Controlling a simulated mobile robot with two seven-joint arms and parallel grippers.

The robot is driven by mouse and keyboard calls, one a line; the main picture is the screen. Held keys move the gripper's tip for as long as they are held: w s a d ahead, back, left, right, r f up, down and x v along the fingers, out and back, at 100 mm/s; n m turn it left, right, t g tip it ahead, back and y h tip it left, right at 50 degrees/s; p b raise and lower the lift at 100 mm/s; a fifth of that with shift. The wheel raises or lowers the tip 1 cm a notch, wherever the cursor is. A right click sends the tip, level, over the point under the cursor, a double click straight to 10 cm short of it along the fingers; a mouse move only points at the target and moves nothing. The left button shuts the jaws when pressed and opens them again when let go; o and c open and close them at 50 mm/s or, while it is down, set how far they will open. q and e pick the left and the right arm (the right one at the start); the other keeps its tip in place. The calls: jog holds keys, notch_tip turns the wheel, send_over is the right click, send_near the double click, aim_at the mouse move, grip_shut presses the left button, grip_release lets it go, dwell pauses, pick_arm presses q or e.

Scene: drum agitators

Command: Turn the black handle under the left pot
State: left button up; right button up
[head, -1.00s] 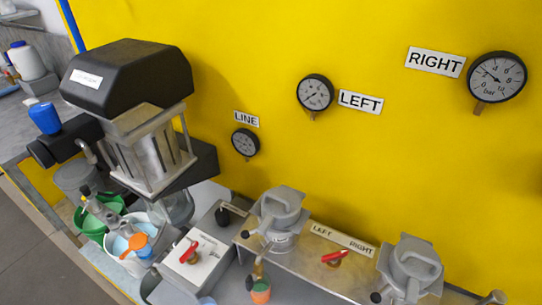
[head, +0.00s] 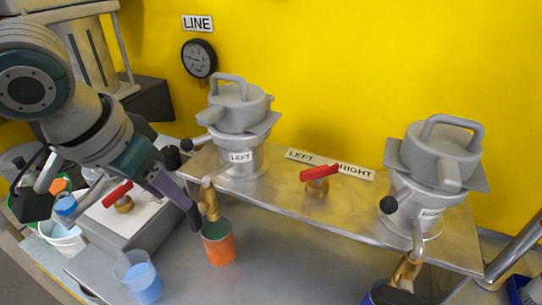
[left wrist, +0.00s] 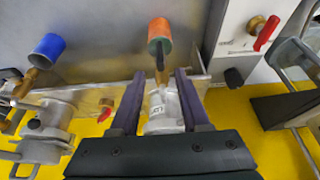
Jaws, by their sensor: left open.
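The left pot (head: 240,110) is a grey lidded vessel with a LEFT label. Its black ball handle (head: 187,144) sticks out on a short lever at its left side. My left gripper (head: 188,205) is open and empty, low in front of the ledge, left of the brass spout (head: 209,203). The left wrist view shows the left pot (left wrist: 163,110) and its spout (left wrist: 160,68) in the gap between the fingers, with no clear contact. My right gripper is out of view.
An orange cup (head: 220,245) stands under the spout, close to my left fingers. A blue cup (head: 144,283) is nearer. Red valves (head: 316,180) (head: 118,193) sit on the ledge and box. The right pot (head: 430,170) stands further right.

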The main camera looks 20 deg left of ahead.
aim_at(197, 229)
pick_arm(q)
jog(key=b+x, duration=0.2)
jog(key=x, duration=0.7)
jog(key=shift+f, duration=0.2)
grip_shut()
